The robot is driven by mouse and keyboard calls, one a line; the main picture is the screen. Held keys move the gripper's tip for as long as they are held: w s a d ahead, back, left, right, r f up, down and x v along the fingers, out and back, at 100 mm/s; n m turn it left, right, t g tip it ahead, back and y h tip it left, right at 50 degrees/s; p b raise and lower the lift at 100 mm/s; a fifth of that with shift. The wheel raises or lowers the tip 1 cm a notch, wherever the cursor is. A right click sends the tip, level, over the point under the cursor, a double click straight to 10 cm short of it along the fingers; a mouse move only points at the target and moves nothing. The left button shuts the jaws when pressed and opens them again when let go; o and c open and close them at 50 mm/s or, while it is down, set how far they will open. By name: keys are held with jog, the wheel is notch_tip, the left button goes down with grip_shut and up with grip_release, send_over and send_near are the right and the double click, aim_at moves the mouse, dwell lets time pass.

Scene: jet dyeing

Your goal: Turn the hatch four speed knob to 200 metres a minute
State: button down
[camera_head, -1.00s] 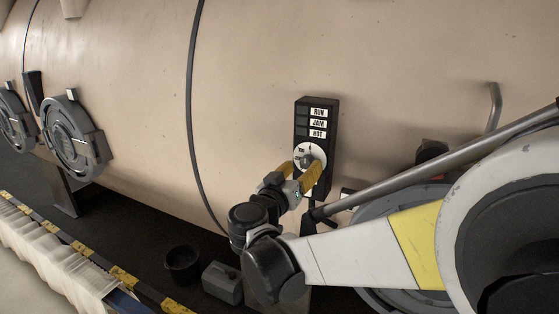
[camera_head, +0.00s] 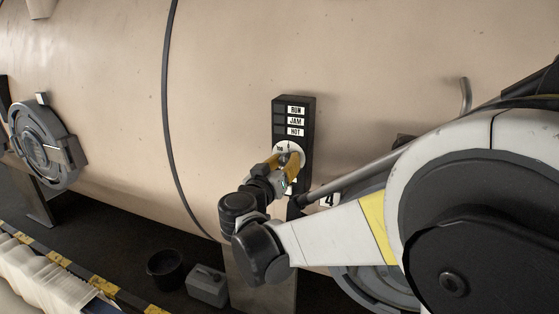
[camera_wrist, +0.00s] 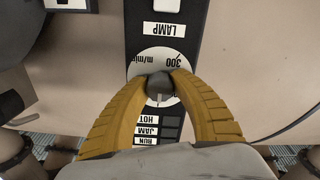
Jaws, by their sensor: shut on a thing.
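The speed knob (camera_wrist: 159,88) is a small grey knob on a round white dial (camera_wrist: 150,60). The dial sits on a black control box (camera_head: 305,125) on the beige vessel, below the RUN, JAM and HOT labels. In the wrist view the picture is upside down; "300" and "m/min" read on the dial. My gripper (camera_wrist: 160,85) has two yellow ribbed fingers closed on the knob from both sides. In the head view my gripper (camera_head: 287,163) is at the dial and covers much of it. A "4" plate (camera_head: 329,199) shows beside the box. The knob's exact setting cannot be read.
A round grey hatch (camera_head: 45,143) is on the vessel at left; another is partly behind my arm. A black bucket (camera_head: 165,267) and a grey box (camera_head: 207,286) stand on the floor. A LAMP label (camera_wrist: 164,29) is on the control box. A dark cable runs down the vessel.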

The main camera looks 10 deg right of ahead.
jog(key=shift+n, duration=0.3)
jog(key=n, duration=0.4)
jog(key=shift+n+b, duration=0.3)
jog(key=shift+b, duration=0.1)
jog(key=n, duration=0.4)
jog(key=shift+n, duration=0.3)
jog(key=n, duration=0.5)
jog(key=shift+b, duration=0.4)
jog(key=shift+n, duration=2.4)
jog(key=c, duration=1.1)
grip_release()
